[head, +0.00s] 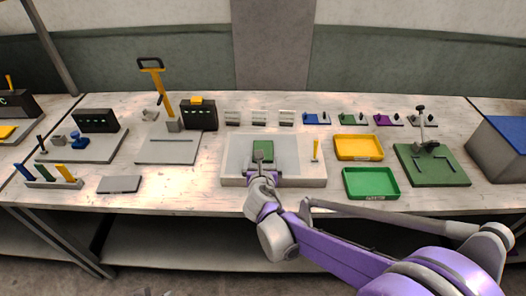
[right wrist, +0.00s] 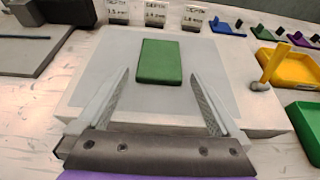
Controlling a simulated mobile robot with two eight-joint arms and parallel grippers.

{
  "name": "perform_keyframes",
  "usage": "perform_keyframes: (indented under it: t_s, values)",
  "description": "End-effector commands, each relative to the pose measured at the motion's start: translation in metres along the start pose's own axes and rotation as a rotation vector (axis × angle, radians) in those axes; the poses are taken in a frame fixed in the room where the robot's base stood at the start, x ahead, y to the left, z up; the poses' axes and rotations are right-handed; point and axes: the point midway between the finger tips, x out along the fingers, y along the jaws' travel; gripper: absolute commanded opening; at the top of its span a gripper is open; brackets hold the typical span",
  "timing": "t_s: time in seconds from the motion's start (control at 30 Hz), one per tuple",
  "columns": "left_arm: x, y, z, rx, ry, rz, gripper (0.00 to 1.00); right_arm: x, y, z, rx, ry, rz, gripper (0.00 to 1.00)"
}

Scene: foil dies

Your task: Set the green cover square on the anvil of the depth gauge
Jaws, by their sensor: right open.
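The green cover (head: 263,147) is a flat green rectangle lying on the grey top of a pale block (head: 312,172) at the middle of the bench. In the right wrist view the cover (right wrist: 159,61) lies just beyond and between the fingertips, slightly turned. My right gripper (head: 262,163) is open and empty at the cover's near edge; its spread fingers (right wrist: 158,82) do not hold the cover. A green-based stand with a post and dark knob (head: 432,168), at the right of the bench, may be the depth gauge; its anvil is not clear. My left gripper is out of view.
A yellow tray (head: 358,147) and a green tray (head: 371,183) lie between the block and the stand. A small yellow-handled hammer (head: 315,150) lies on the block's right side. Small labelled blocks (head: 259,118) line the back. A grey plate (head: 119,184) lies left.

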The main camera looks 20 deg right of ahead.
Motion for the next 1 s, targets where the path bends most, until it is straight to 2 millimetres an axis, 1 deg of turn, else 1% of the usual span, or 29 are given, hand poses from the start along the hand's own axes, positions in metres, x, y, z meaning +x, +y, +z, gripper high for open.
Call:
perform_keyframes:
  t_s: [0.17,0.4,0.5,0.77,0.8,0.87,1.0]
  values:
    - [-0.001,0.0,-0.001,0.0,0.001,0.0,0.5,0.013,0.0,0.001,0.002,0.0,0.0,1.0]
    - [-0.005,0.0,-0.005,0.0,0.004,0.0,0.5,0.047,-0.001,0.003,0.004,0.0,-0.002,1.0]
    - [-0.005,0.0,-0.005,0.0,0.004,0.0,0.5,0.056,0.0,0.003,0.003,0.0,0.0,1.0]
    - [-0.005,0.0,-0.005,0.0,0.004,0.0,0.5,0.058,0.0,0.002,0.003,0.0,0.0,1.0]
    - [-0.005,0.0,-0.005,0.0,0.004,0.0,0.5,0.058,0.0,0.002,0.003,0.0,0.0,0.96]
    - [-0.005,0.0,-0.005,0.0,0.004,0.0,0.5,0.058,0.0,0.002,0.003,0.001,0.0,0.86]
    - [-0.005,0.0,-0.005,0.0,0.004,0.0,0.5,0.058,0.0,0.002,0.003,0.001,0.0,0.6]
